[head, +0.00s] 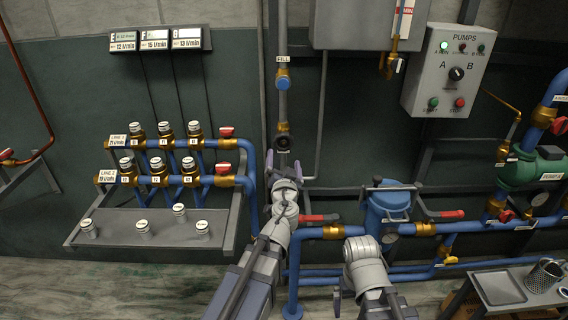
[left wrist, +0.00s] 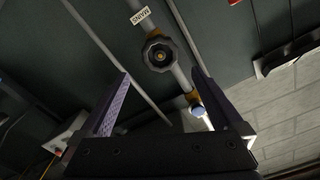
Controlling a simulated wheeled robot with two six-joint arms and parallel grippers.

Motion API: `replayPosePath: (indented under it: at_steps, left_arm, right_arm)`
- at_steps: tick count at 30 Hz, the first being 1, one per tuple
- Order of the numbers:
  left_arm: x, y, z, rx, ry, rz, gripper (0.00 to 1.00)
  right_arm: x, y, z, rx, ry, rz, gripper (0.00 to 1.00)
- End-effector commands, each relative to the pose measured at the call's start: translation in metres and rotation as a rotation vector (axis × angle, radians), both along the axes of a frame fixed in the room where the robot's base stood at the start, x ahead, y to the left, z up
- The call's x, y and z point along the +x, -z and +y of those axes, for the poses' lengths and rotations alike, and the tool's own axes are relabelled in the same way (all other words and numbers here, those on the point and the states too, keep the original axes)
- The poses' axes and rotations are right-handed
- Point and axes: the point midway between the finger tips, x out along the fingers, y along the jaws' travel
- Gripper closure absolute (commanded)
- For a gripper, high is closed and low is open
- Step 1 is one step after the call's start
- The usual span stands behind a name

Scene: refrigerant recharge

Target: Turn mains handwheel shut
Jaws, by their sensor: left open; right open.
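The mains handwheel is a dark, lobed wheel with a brass centre on a grey vertical pipe. It shows in the left wrist view (left wrist: 158,54) beside a white MAINS label (left wrist: 140,16), and in the head view (head: 283,142) just above my left gripper (head: 285,168). In the left wrist view, my left gripper (left wrist: 160,76) is open and empty, its fingers apart on either side of the view. The handwheel appears between and beyond the fingertips, with no contact visible. My right arm shows low in the head view, but its fingers cannot be made out.
A blue-capped FILL valve (head: 283,83) sits higher on the same pipe. Red-handled valves (head: 318,218) and a blue canister (head: 388,205) are to the right. A pump panel (head: 449,70) hangs upper right.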

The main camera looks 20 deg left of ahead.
Motion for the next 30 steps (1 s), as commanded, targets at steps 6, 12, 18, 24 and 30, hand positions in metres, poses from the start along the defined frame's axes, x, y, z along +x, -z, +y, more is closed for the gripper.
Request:
replayPosePath:
  at_steps: [6, 12, 18, 24, 30]
  left_arm:
    - [-0.005, 0.0, -0.002, -0.348, 0.0, -0.1, 0.0]
    - [-0.006, 0.0, -0.002, -0.458, 0.0, -0.132, 0.0]
    - [-0.003, 0.0, -0.001, -0.463, 0.0, -0.133, 0.0]
    - [0.015, 0.0, 0.004, -0.462, 0.0, -0.133, 0.0]
    - [0.037, 0.0, 0.01, -0.461, -0.001, -0.133, 0.0]
  right_arm:
    - [0.0, 0.0, 0.0, 0.0, 0.0, 0.0, 0.0]
    - [0.0, 0.0, 0.0, 0.0, 0.0, 0.0, 0.0]
    - [0.0, 0.0, 0.0, 0.0, 0.0, 0.0, 0.0]
    - [0.0, 0.0, 0.0, 0.0, 0.0, 0.0, 0.0]
    - [0.0, 0.0, 0.0, 0.0, 0.0, 0.0, 0.0]
